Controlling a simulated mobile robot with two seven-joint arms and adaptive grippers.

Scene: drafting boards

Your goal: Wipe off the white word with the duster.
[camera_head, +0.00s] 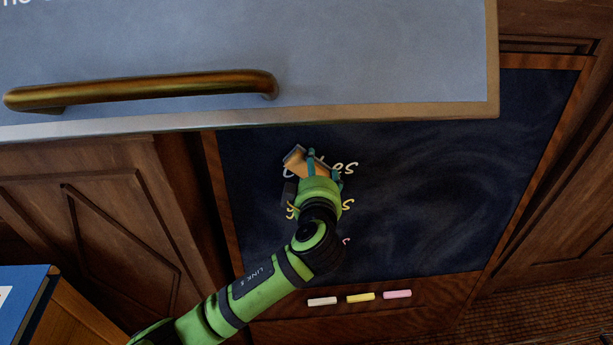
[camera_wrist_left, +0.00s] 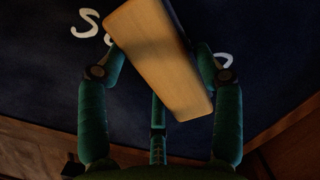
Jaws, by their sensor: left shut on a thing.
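My left gripper (camera_head: 325,165) is shut on the duster (camera_head: 296,160), a block with a pale wooden back and a dark side. In the left wrist view the duster (camera_wrist_left: 160,55) lies tilted between the fingers of the gripper (camera_wrist_left: 158,60). The white word (camera_head: 345,168) is on the dark chalkboard (camera_head: 430,180), partly hidden behind the duster and hand. Some of its letters show in the left wrist view (camera_wrist_left: 88,24). The duster is at the word; I cannot tell whether it touches the board. My right gripper is not in view.
A yellow word (camera_head: 347,204) and a pink mark (camera_head: 346,240) sit lower, mostly behind my arm. White (camera_head: 322,301), yellow (camera_head: 361,297) and pink (camera_head: 397,294) chalks lie on the ledge. A grey panel with a brass handle (camera_head: 140,89) overhangs the board's top.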

